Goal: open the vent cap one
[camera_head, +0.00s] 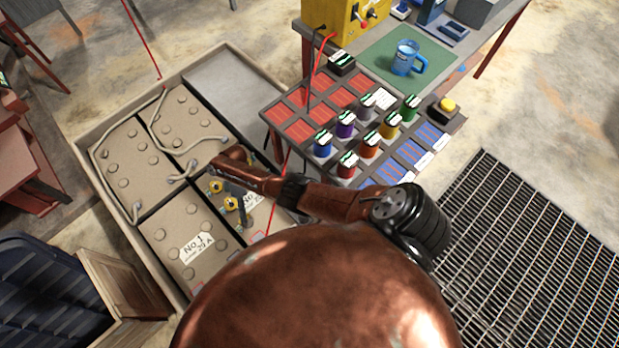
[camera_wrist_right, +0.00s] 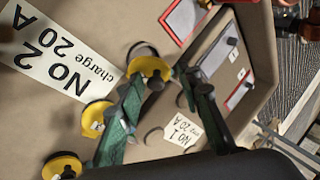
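The battery marked No 2 (camera_wrist_right: 30,95) carries several yellow vent caps; in the wrist view one cap (camera_wrist_right: 152,66) is just beyond my fingertips, a second cap (camera_wrist_right: 96,118) is left of the fingers, and a third cap (camera_wrist_right: 62,166) is at the lower left. I cannot tell which is number one. Yellow caps (camera_head: 216,186) also show in the head view, partly hidden by my right arm. My right gripper (camera_wrist_right: 162,78) is over this battery with its two fingers apart and nothing clearly between them; it also shows in the head view (camera_head: 236,200). My left gripper is not in view.
A battery marked No 1 (camera_head: 190,262) stands beside it in a beige tray (camera_head: 88,185), with cables (camera_head: 158,130) over the batteries behind. A bench holds coloured pots (camera_head: 345,125), a blue mug (camera_head: 407,58) and a yellow button (camera_head: 446,106). A floor grating (camera_head: 540,240) lies at right.

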